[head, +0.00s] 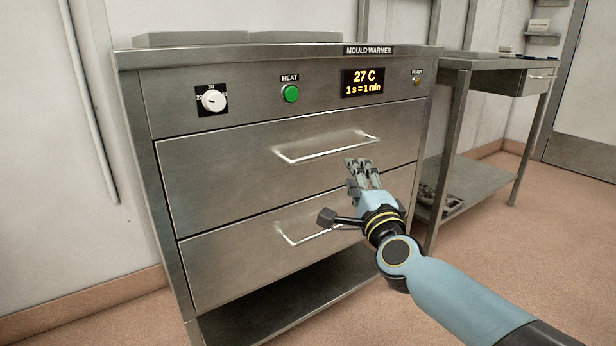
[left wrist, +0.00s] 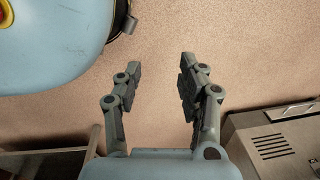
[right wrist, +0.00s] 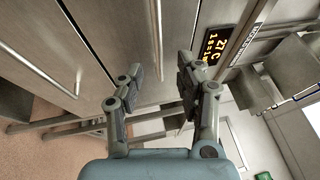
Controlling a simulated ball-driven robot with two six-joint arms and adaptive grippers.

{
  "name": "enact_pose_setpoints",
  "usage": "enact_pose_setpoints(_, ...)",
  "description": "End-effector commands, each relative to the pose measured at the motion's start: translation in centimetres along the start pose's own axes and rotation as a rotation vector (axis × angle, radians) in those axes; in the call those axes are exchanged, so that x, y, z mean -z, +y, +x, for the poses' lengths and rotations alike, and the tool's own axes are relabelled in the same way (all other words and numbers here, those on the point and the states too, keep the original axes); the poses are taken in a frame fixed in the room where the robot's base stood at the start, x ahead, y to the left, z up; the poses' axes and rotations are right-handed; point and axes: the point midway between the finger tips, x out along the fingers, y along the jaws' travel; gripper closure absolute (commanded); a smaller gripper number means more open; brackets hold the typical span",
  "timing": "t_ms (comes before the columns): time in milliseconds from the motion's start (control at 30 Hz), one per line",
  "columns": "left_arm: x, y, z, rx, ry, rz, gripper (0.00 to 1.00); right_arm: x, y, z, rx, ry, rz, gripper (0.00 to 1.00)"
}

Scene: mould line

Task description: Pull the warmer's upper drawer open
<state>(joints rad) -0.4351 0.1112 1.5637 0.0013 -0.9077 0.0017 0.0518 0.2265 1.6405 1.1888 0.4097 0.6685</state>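The mould warmer (head: 240,122) is a steel cabinet with two closed drawers. The upper drawer (head: 230,170) has a pale bar handle (head: 327,150). My right gripper (head: 358,170) is in front of the upper drawer, near the right end of that handle and slightly below it. In the right wrist view its fingers (right wrist: 160,75) are apart, and the upper handle (right wrist: 155,35) runs down the picture between their tips. I cannot tell whether the fingers reach around the bar. My left gripper (left wrist: 160,78) is open and empty above the floor, out of the head view.
The lower drawer (head: 240,262) has a similar handle (head: 300,234) under my right wrist. The panel has a white dial (head: 214,101), a green heat button (head: 291,93) and a display (head: 364,82) reading 27 C. A steel table (head: 480,62) stands to the right. Floor (head: 540,230) is clear there.

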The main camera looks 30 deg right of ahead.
Motion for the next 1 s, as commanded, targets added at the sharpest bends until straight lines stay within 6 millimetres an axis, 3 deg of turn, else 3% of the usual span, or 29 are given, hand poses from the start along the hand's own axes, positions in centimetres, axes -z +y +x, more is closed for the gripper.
enact_pose_setpoints(67, -0.8, 0.1, 0.9, 0.0, -0.013, 0.002, 0.6, 0.0, 0.7, 0.3, 0.003, -0.001, -0.003, 0.64)
enact_pose_setpoints(267, -0.3, 0.2, 0.2, -0.001, -0.01, 0.003, 0.6, -0.1, 0.4, 2.5, 0.009, -0.001, -0.004, 0.64)
enact_pose_setpoints(500, 1.2, 0.5, -1.8, -0.004, -0.004, 0.005, 0.6, -0.1, 0.5, 7.3, 0.007, -0.001, -0.005, 0.64)
enact_pose_setpoints(700, 2.2, 0.7, -3.7, -0.006, -0.002, 0.007, 0.6, -0.1, 0.6, 10.2, 0.005, -0.002, -0.006, 0.64)
enact_pose_setpoints(1000, 2.7, 0.7, -4.6, -0.007, 0.0, 0.007, 0.6, -0.1, 0.4, 11.2, 0.004, -0.002, -0.006, 0.64)
